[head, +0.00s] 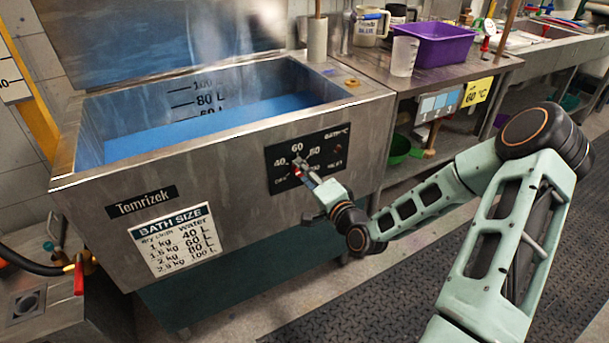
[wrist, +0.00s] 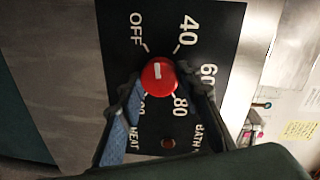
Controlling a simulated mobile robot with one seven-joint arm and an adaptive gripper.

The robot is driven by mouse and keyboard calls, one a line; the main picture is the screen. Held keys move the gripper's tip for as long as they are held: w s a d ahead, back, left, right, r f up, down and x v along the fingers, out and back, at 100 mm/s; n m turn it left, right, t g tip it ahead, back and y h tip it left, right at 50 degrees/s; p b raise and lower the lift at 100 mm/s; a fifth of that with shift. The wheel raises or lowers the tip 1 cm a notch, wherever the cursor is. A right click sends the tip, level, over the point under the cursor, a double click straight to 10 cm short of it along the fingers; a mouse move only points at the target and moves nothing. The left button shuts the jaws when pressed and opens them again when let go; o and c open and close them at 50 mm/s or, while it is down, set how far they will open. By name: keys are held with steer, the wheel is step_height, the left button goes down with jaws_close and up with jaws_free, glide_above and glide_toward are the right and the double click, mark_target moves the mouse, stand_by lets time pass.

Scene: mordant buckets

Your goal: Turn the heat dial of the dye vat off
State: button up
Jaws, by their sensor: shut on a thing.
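The dye vat (head: 215,170) is a steel tank with blue liquid. Its black dial panel (head: 310,152) is on the front, marked OFF, 40, 60, 80 and 100. The red heat dial (wrist: 158,75) shows in the wrist view, with a short white mark pointing up in the picture, about between OFF and 40. My gripper (head: 299,168) is at the panel; in the wrist view my gripper (wrist: 161,82) has one finger on each side of the dial and is shut on it. The fingers partly cover the 100 and 60 markings. In the head view the gripper mostly hides the dial.
A dark indicator lamp (wrist: 167,143) sits on the panel by HEAT. A bath size chart (head: 178,240) is on the vat's front. A bench with a purple bin (head: 433,44) stands to the right. Pipes with a red valve handle (head: 79,275) are at lower left.

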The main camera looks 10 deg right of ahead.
steer(key=shift+n+b, duration=1)
steer(key=shift+n, duration=1)
steer(key=o, duration=1.2)
steer(key=shift+c, duration=0.2)
steer(key=v, duration=0.7)
steer(key=shift+s, duration=0.3)
